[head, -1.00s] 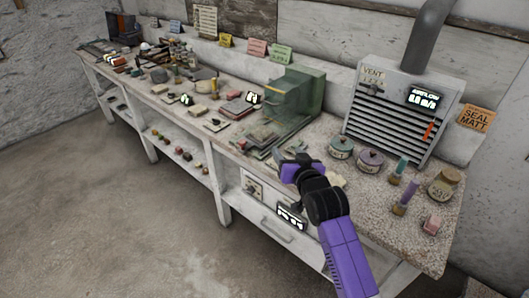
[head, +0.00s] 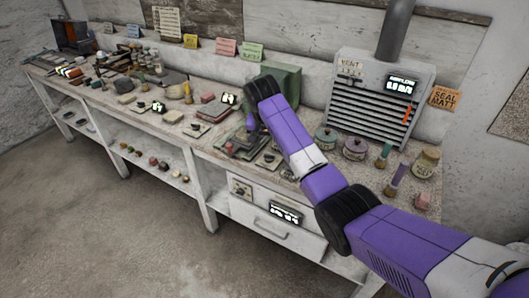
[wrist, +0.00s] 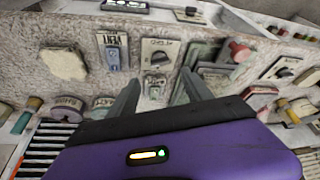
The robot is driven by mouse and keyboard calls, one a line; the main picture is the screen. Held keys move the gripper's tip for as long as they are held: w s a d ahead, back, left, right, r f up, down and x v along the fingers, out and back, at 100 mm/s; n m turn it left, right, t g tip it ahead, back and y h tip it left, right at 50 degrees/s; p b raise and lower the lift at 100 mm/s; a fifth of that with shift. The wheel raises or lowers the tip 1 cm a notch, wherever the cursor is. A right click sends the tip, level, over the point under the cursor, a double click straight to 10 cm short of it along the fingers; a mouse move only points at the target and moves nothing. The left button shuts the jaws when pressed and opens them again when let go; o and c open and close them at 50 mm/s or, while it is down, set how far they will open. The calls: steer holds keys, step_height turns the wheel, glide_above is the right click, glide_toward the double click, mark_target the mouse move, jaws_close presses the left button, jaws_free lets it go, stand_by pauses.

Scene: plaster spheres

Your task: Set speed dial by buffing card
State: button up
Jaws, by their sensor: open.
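My gripper (wrist: 162,88) is open in the wrist view, with nothing between its fingers. A pale plate with a dark knob (wrist: 160,52) lies just beyond the fingertips, its lettering too small to read. Another dial plate (wrist: 283,68) lies further right. In the head view, small dial plates lie along the bench, one (head: 268,159) near the booth and one (head: 195,129) further left. I cannot tell which is the speed dial, nor pick out the buffing card. In the head view my arm reaches over the bench and hides the gripper's fingertips.
A green booth (head: 281,78) stands behind my arm. A louvred vent box (head: 376,105) stands at the right back, with lidded jars (head: 354,149) in front. A drawer (head: 270,229) and a lit display (head: 286,212) are below the bench top. The floor in front is clear.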

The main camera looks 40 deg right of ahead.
mark_target(269, 159)
steer(key=shift+x, duration=3.95)
jaws_close()
